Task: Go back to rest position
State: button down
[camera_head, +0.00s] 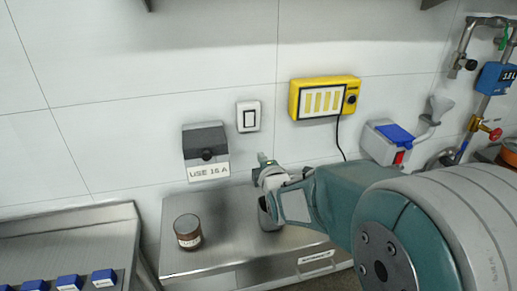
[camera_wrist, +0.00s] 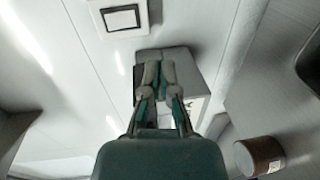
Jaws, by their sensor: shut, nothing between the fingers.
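My gripper (camera_head: 266,168) is at the end of my teal and grey arm, which reaches in from the right in the head view. It is above the metal bench (camera_head: 215,258), in front of the tiled wall. In the wrist view the two fingers of my gripper (camera_wrist: 157,72) are together with nothing between them. Behind them is the grey socket box (camera_wrist: 183,58); in the head view this box (camera_head: 206,140) is on the wall to the left of my gripper, above a "USE 16 A" label. The gripper is partly hidden by my arm in the head view.
A brown jar (camera_head: 187,232) stands on the bench, left of a metal cup (camera_head: 267,214) below my gripper. A white switch (camera_head: 248,116) and a yellow panel (camera_head: 324,98) are on the wall. A blue-lidded socket (camera_head: 391,142) and pipework (camera_head: 467,48) are at right.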

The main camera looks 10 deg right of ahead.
jog(key=shift+s+a+f, duration=0.1)
jog(key=shift+s, duration=0.6)
jog(key=s+m+g, duration=1)
jog(key=s+m, duration=0.8)
jog(key=s, duration=0.9)
jog(key=shift+s+a+g, duration=0.35)
jog(key=shift+g, duration=0.05)
